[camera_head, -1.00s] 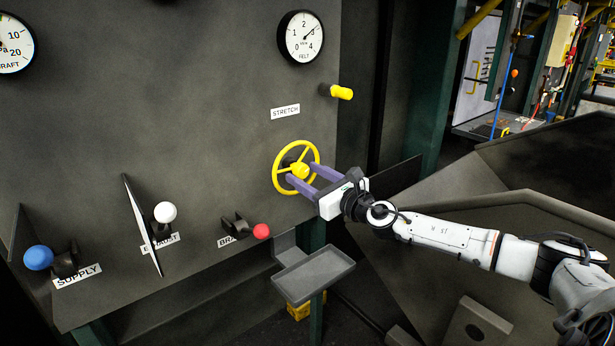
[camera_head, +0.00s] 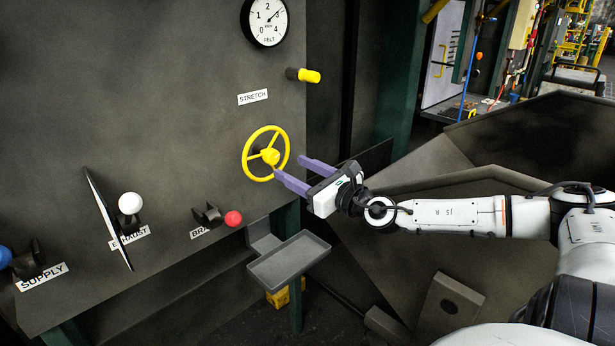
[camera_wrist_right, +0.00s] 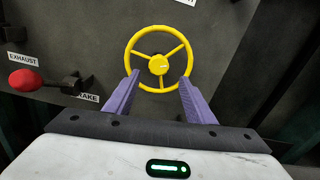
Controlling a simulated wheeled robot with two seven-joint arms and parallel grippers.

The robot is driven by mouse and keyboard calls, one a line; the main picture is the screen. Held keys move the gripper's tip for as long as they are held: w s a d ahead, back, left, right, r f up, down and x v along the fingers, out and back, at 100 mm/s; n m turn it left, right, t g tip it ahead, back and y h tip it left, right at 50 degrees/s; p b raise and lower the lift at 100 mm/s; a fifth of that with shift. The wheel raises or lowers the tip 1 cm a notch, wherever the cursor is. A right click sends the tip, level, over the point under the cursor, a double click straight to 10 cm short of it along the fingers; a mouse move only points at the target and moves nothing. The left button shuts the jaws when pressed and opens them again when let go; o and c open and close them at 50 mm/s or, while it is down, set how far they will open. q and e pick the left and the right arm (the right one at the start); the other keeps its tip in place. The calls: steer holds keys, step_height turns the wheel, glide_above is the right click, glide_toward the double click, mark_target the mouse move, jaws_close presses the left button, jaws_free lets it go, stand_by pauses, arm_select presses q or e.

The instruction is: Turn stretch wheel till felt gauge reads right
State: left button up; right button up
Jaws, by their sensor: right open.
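The yellow stretch wheel (camera_head: 272,134) is on the dark panel under the STRETCH label (camera_head: 253,97). It has three spokes and a round hub. The felt gauge (camera_head: 264,22) is above it, a white dial with its needle pointing up and right, near 3. My right gripper (camera_head: 288,167) is open and empty, with its purple fingers pointing at the wheel from the right and standing a little off it. In the right wrist view the wheel (camera_wrist_right: 160,88) shows ahead, between and beyond the fingertips (camera_wrist_right: 160,76). My left gripper is not in view.
A yellow knob (camera_head: 309,76) sticks out above the wheel. A red-knobbed lever (camera_head: 232,218), a white-knobbed exhaust lever (camera_head: 130,203) beside a thin plate, and a blue-knobbed supply lever (camera_head: 5,257) are lower left. A grey tray (camera_head: 289,260) juts out below the wheel.

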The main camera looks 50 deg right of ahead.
steer(key=shift+s+a+p, duration=0.15)
steer(key=shift+s+p, duration=0.55)
steer(key=shift+s, duration=0.25)
steer(key=shift+s+a+p, duration=0.1)
steer(key=shift+s+p, duration=0.55)
steer(key=shift+s, duration=0.3)
